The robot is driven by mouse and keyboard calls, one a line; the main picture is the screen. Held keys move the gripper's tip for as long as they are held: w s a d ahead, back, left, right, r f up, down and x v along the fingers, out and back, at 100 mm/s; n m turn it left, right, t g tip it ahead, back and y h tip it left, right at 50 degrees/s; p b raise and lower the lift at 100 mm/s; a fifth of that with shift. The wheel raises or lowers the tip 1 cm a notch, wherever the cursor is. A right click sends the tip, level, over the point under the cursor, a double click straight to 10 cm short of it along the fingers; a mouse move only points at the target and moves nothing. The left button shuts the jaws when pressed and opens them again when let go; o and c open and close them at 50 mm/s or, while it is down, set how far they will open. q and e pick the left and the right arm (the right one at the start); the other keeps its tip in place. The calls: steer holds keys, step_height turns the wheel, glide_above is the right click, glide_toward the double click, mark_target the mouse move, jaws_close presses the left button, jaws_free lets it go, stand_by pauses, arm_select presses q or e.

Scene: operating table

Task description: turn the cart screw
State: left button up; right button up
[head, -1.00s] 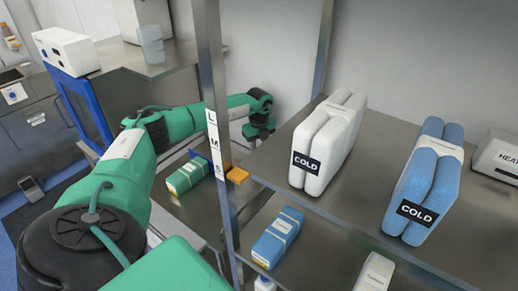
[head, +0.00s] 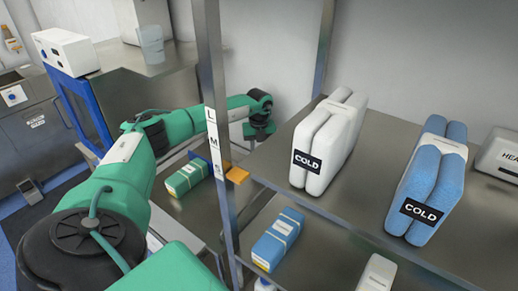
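A metal cart or rack stands in the middle, with an upright post (head: 212,120) labelled L, M, S. An orange piece (head: 237,175) sits at the post where the upper shelf (head: 375,150) meets it; I cannot tell whether it is the cart screw. My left arm, green and black, comes in from the left and reaches behind the post. Its far end (head: 260,128) shows beyond the post, beside the upper shelf's left edge; the fingers there are too small to make out. My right gripper is not in view.
A white COLD pack (head: 335,135) and a blue COLD pack (head: 432,180) stand on the upper shelf. A green box (head: 187,177) and a blue box (head: 277,240) lie lower down. A white box (head: 66,50) and a clear cup (head: 151,45) stand at the back left.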

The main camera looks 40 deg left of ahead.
arm_select(q)
steer(key=o, duration=1)
steer(key=shift+c, duration=0.2)
steer(key=shift+r, duration=0.15)
step_height(320, 180, up, 14)
steer(key=b, duration=0.3)
steer(key=shift+f, duration=0.2)
